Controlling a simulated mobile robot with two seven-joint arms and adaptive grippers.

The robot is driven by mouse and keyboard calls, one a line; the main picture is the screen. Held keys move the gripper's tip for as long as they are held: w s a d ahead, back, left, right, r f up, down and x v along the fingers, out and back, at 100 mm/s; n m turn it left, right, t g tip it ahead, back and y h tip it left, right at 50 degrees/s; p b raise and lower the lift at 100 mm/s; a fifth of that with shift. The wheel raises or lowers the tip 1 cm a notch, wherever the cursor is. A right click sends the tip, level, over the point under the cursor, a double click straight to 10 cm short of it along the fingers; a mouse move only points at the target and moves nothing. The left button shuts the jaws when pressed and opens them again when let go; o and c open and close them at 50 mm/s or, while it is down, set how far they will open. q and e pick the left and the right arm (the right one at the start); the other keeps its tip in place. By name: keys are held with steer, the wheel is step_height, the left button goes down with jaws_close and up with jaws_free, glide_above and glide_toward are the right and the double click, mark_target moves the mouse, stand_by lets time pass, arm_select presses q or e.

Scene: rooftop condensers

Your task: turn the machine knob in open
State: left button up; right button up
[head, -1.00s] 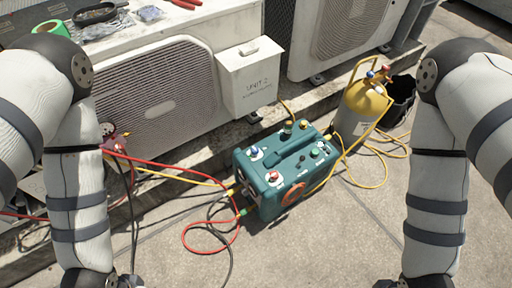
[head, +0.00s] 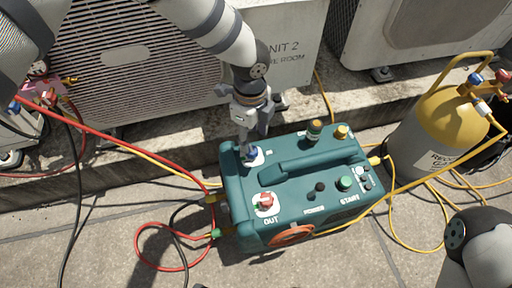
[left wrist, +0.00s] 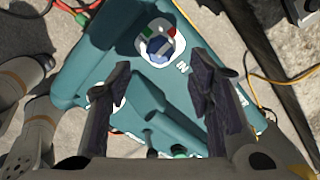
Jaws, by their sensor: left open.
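The teal machine (head: 310,215) stands on the paving. Its blue IN knob (head: 251,157) sits at the back left of the top, partly hidden by my left gripper (head: 252,140). In the left wrist view the blue knob (left wrist: 159,48) sits on a white round plate with green and red marks, beside a letter N. My left gripper (left wrist: 160,66) is open, pointing down, with the knob between and beyond its fingertips. I cannot tell whether a finger touches it. A red OUT knob (head: 267,201) is at the front left. My right gripper is out of view.
The UNIT 2 box (head: 300,50) and a condenser (head: 125,75) stand close behind the machine. A yellow gas cylinder (head: 435,130) stands at right. Red and yellow hoses (head: 145,232) run from the machine's left side. Bare paving lies in front.

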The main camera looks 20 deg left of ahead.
mark_target(252, 150)
arm_select(q)
step_height(252, 150, down, 6)
steer(key=shift+f+b, duration=0.1)
steer(key=shift+b, duration=0.65)
jaws_close()
